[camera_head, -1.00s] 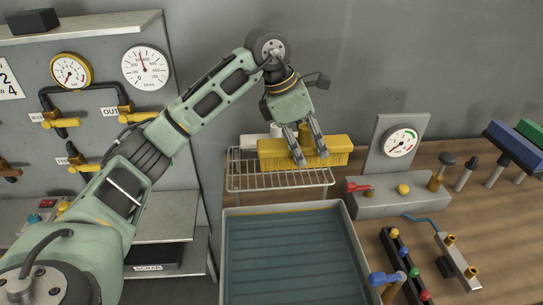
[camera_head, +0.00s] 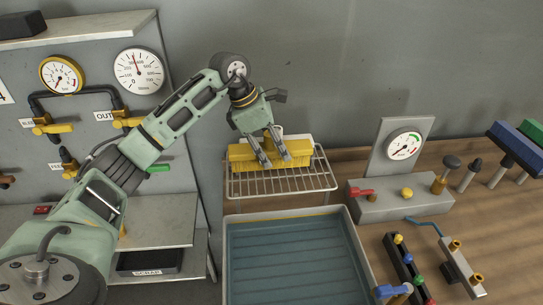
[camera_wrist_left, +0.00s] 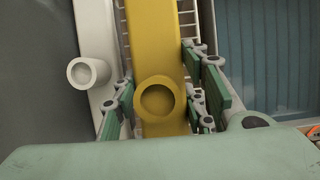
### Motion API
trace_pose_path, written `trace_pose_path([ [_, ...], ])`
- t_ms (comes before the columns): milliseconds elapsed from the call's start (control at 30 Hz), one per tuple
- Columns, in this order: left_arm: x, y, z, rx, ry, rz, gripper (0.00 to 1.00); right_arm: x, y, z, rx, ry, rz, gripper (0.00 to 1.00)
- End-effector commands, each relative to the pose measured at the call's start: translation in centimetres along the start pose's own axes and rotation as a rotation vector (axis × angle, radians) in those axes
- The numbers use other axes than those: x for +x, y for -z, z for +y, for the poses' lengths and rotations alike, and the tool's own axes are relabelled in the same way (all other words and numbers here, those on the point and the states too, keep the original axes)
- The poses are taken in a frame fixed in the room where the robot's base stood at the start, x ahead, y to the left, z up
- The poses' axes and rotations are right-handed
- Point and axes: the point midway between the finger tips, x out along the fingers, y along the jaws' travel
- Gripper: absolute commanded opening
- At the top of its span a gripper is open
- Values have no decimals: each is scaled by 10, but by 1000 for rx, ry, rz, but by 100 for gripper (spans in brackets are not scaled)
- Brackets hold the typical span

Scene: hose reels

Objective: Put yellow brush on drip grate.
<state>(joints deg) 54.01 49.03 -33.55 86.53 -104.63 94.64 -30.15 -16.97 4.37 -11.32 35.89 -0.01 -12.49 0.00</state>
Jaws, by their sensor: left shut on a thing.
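The yellow brush (camera_head: 240,153) is a long block at the back of the wire drip grate (camera_head: 290,184). It lies over the grate's rear part; whether it rests on the wires or hangs just above them I cannot tell. My left gripper (camera_head: 276,160) reaches down from above and is shut on the yellow brush. In the left wrist view the brush (camera_wrist_left: 152,45) runs between the fingers (camera_wrist_left: 163,105), its round knob facing the camera. A white brush (camera_wrist_left: 95,35) with a round knob lies beside it there, close to the left finger. My right gripper is out of view.
A grey-rimmed blue basin (camera_head: 290,262) lies in front of the grate. To the right stand a gauge panel (camera_head: 400,145) and a grey block with a red lever (camera_head: 362,191). A shelf (camera_head: 150,235) is at the left. The wall is close behind the grate.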

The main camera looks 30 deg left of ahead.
Motion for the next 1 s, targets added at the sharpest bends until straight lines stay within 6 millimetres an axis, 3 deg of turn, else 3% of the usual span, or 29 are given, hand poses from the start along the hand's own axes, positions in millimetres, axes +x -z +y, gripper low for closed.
trace_pose_path([
  [133,7,6,2,1,2,-1,0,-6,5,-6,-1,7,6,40],
  [400,37,18,2,0,0,-2,0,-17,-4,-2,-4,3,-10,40],
  [767,42,20,2,1,-2,-2,0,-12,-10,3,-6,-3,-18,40],
  [800,41,20,2,1,-1,-1,42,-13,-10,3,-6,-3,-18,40],
  [867,41,20,2,1,-1,-1,47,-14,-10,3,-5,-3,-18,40],
  [1000,41,20,2,1,0,-1,48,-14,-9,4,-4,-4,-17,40],
])
